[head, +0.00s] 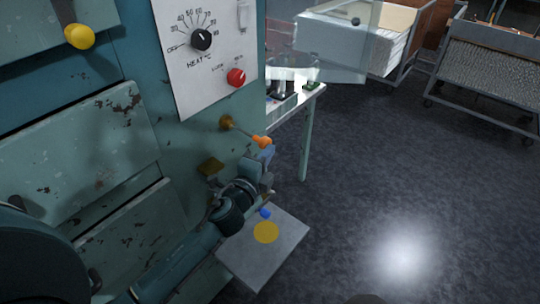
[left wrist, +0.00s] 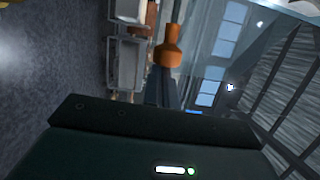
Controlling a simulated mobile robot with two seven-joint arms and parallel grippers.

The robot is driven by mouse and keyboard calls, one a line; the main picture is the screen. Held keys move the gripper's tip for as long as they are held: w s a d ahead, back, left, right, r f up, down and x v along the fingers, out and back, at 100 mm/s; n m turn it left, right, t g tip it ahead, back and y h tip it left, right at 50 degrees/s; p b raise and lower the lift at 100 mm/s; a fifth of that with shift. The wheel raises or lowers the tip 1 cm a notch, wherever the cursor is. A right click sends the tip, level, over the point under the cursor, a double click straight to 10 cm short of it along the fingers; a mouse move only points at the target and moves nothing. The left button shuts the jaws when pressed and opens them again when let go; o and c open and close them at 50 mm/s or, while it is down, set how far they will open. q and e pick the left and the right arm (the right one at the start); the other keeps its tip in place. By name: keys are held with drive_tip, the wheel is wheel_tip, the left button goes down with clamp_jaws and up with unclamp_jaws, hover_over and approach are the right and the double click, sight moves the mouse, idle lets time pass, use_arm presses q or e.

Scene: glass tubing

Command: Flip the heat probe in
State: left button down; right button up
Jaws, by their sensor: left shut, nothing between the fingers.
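The heat probe looks to be the lever with an orange tip (head: 263,141) that sticks out from a brass pivot (head: 227,122) on the teal machine's side, below the control panel. It points right and slightly down. My left gripper (head: 267,154) is shut and empty, with its fingertips just below the orange tip. In the left wrist view the orange tip (left wrist: 168,54) stands right beyond the fingers (left wrist: 165,92); I cannot tell whether they touch. My right gripper is not in view.
The white panel (head: 208,55) has a black heat dial (head: 201,39) and a red knob (head: 236,77). A grey plate (head: 285,250) with a yellow disc (head: 266,232) lies below my left arm. A white table (head: 310,97) stands behind. The floor at right is open, with carts (head: 490,85) beyond.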

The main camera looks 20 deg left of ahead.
sight(247, 133)
use_arm(q)
drive_tip(key=w+a, duration=0.2)
drive_tip(key=a, duration=0.5)
drive_tip(key=shift+w, duration=0.25)
drive_tip(key=shift+r, duration=0.1)
drive_tip(key=shift+d, duration=0.15)
